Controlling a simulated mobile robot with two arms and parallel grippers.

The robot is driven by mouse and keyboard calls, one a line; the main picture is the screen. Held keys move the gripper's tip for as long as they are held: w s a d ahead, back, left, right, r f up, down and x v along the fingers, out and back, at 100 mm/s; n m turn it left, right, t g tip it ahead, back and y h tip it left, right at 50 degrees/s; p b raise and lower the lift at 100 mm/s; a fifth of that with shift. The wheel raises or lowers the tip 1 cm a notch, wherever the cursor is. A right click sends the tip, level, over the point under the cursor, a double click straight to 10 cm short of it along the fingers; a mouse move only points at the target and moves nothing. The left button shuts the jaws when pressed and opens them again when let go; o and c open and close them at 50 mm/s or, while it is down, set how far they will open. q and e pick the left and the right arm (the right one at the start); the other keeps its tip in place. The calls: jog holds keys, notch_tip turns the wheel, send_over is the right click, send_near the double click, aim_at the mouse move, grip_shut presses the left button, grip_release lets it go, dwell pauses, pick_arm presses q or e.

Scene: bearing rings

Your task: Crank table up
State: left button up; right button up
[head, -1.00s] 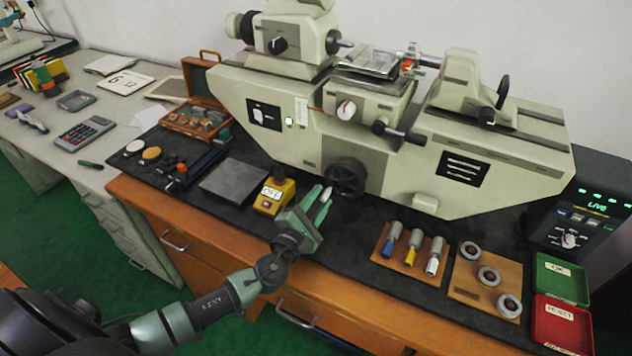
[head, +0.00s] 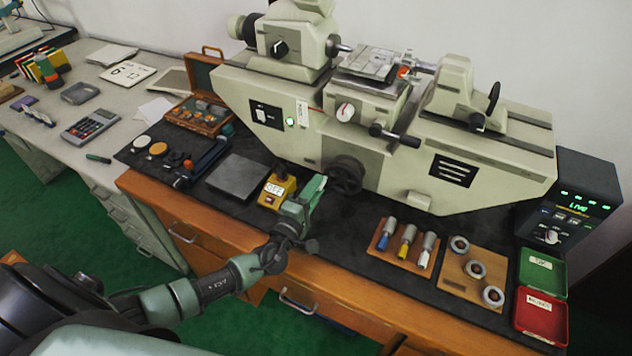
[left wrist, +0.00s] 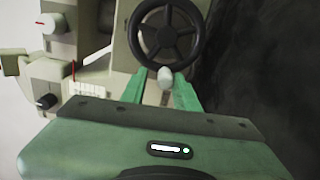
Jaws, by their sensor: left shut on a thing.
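The black handwheel (head: 345,176) sits low on the front of the pale measuring machine (head: 300,140); it also shows in the left wrist view (left wrist: 193,42). Its light crank knob (left wrist: 165,78) lies between the green fingers of my left gripper (left wrist: 167,80), which is shut on it at the wheel's rim. In the head view my left gripper (head: 318,190) is just left of and in front of the wheel and hides the knob. The machine's table (head: 370,66) carries a flat, light grey part. My right gripper is not in view.
A yellow switch box (head: 277,190) stands close left of my gripper, beside a grey plate (head: 236,177). To the right are a wooden rack with several handled tools (head: 404,250), a ring board (head: 470,275), and green (head: 543,270) and red (head: 540,316) trays.

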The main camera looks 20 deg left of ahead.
pick_arm(q)
jog(key=s+p, duration=0.2)
jog(key=s, duration=0.6)
jog(key=shift+s, duration=0.3)
jog(key=shift+a, duration=0.1)
